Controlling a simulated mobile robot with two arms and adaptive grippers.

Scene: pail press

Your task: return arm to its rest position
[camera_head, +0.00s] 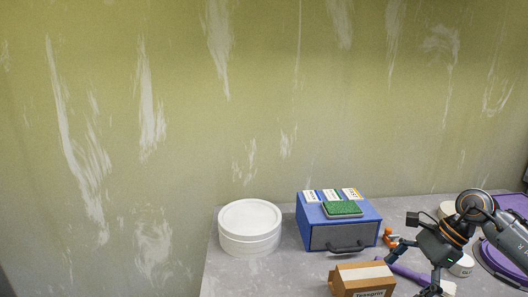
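My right gripper (414,272) reaches in from the right, over the right part of the grey table. Its two fingers are spread apart and point down and to the left. A purple bar-like thing (411,273) shows between and behind the fingers; it seems to lie on the table, and I see no grip on it. A white round pail with its lid on (249,226) stands upright at the table's left, well apart from the gripper. My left gripper is not in view.
A blue box (310,236) with a dark front handle carries a green-topped pad (342,209) and labels. A cardboard box (362,280) stands in front. A small orange thing (389,238), white round containers (463,266) and a purple object (514,202) crowd the right.

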